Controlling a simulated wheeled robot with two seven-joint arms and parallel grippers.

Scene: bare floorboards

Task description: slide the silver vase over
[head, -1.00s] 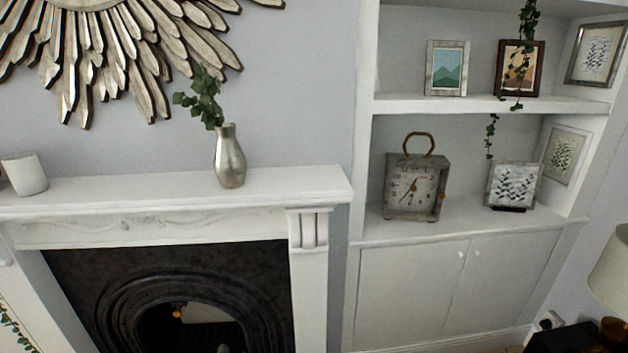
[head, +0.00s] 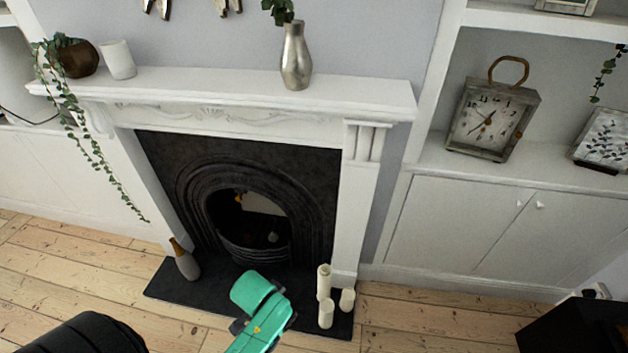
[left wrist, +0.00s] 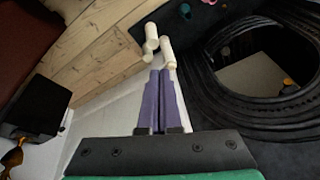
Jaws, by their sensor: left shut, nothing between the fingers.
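The silver vase (head: 297,58) stands upright on the white mantel shelf (head: 200,84), right of its middle, with green leaves in its neck. The top of the leaves is cut off by the frame. My left gripper (left wrist: 158,72) shows in the left wrist view with its two purple fingers shut together and nothing between them. A teal part of my arm shows low in the head view, well below the mantel and apart from the vase; no fingers can be made out there. The vase is not in the left wrist view. My right gripper is in neither view.
A white cup (head: 118,60) and a brown pot (head: 77,58) with a trailing plant stand at the mantel's left end. The shelf between cup and vase is clear. Candles (head: 325,284) and a bottle-shaped vase (head: 185,261) stand on the dark hearth. A clock (head: 491,119) sits right.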

